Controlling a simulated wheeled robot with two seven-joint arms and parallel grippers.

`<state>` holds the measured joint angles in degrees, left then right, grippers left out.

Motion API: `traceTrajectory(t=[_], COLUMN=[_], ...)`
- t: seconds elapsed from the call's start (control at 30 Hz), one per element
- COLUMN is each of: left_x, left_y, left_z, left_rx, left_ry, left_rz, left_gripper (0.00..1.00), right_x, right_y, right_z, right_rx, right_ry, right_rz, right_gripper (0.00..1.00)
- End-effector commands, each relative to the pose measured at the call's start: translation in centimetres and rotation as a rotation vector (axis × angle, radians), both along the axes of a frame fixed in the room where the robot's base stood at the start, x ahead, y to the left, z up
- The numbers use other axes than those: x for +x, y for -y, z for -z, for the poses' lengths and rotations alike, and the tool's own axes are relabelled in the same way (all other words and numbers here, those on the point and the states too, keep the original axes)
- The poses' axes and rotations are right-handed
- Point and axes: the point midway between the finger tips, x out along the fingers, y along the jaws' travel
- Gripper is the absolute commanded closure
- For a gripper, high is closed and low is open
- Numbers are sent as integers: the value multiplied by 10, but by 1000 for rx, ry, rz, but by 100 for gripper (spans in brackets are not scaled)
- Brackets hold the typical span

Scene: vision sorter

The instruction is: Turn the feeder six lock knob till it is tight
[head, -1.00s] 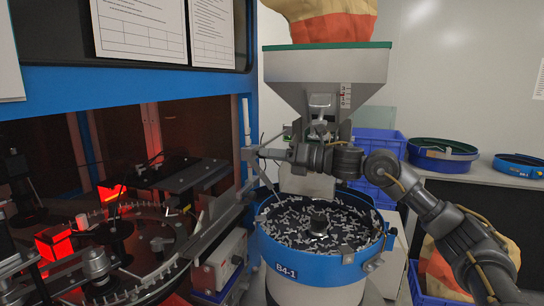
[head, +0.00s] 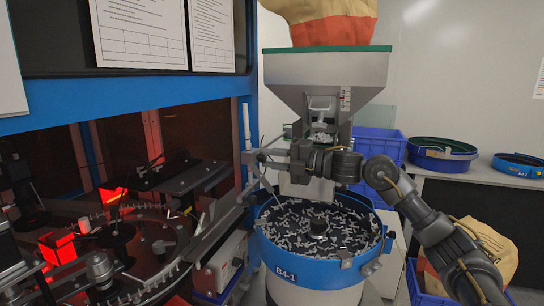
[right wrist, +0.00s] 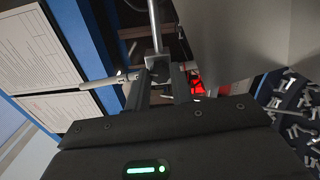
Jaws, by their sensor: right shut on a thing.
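My right gripper (head: 272,157) reaches in from the right, below the hopper (head: 290,70) and above the left rear rim of the blue bowl feeder (head: 290,262). In the right wrist view its two dark fingers (right wrist: 162,85) are shut on the small grey lock knob (right wrist: 155,62). A metal rod (right wrist: 153,25) rises from the knob and a pale rod (right wrist: 105,80) points left from beside it. In the head view the knob is too small and too covered by the gripper to make out. My left gripper is not in view.
The bowl, marked B4-1, holds many small grey parts. The sorter with its glass dial (head: 125,270) and blue frame (head: 150,82) stands close on the left. Blue crates (head: 378,150) stand behind my right arm. Another bowl (head: 440,155) rests on the right bench.

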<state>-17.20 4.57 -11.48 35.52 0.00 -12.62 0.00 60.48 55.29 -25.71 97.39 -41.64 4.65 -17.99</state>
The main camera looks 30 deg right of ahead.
Motion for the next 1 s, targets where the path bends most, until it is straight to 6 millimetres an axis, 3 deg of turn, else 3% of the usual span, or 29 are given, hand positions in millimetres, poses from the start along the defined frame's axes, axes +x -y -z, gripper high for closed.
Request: traceTrajectory(t=[1.0], left_x=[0], left_y=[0], left_z=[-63], left_rx=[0], left_ry=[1], left_rz=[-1], left_gripper=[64], right_x=[-1], right_y=[-3], right_z=[1], right_rx=[709], right_ry=[-646], right_rz=[-4], right_gripper=[100])
